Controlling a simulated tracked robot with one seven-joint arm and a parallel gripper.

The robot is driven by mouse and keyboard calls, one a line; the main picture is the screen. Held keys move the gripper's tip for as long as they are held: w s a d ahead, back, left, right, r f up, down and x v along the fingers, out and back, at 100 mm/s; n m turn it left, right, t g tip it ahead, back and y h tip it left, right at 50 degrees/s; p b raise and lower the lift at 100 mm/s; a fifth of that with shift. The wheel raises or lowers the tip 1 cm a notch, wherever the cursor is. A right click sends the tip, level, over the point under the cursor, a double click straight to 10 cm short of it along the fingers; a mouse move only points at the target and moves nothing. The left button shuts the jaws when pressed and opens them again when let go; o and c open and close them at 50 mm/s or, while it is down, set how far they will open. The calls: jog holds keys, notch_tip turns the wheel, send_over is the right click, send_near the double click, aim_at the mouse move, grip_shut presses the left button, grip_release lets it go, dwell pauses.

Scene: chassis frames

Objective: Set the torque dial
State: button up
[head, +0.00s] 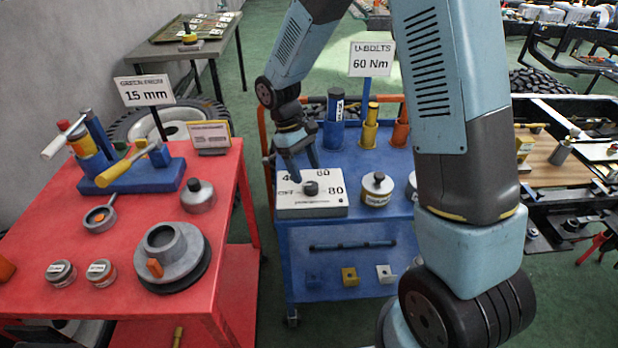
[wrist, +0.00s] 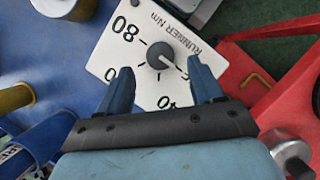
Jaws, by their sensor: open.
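The torque dial is a dark round knob (head: 311,188) on a white box (head: 312,207) at the left front of the blue cart. The box has 40, 60 and 80 printed around the knob. In the wrist view the knob (wrist: 160,55) has a pale pointer line aimed lower right, towards my right-hand finger. The number there is mostly hidden; 80 shows at upper left and 40 at the bottom. My gripper (head: 304,174) is over the box, close to the knob. In the wrist view its open fingers (wrist: 160,68) stand either side of the knob, apart from it.
A sign (head: 371,59) on the cart reads U-BOLTS 60 Nm. Behind the box stand blue, yellow and orange holders; a yellow-labelled tin (head: 377,190) is to its right. A red table (head: 110,290) with tools is at the left, with a gap between it and the cart.

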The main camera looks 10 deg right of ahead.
jog(key=v, duration=0.9)
jog(key=shift+r, duration=0.15)
jog(key=s+d+r+m+t+y, duration=0.1)
jog(key=s+d+r+m+t, duration=0.1)
jog(key=s+d+r, duration=0.35)
jog(key=s+d+r+m+t+y, duration=0.1)
jog(key=s+d+r+m+t, duration=0.1)
jog(key=d+r, duration=0.5)
jog(key=s+d+r+m+t, duration=0.2)
jog(key=s+d+r, duration=0.1)
jog(key=s, duration=0.4)
jog(key=s+d+r+m+t+y, duration=0.1)
jog(key=s+d+r+m+t, duration=0.1)
jog(key=s+d, duration=0.3)
jog(key=shift+s+r+m+t, duration=0.4)
jog(key=shift+s+r+t, duration=0.1)
jog(key=shift+s, duration=0.45)
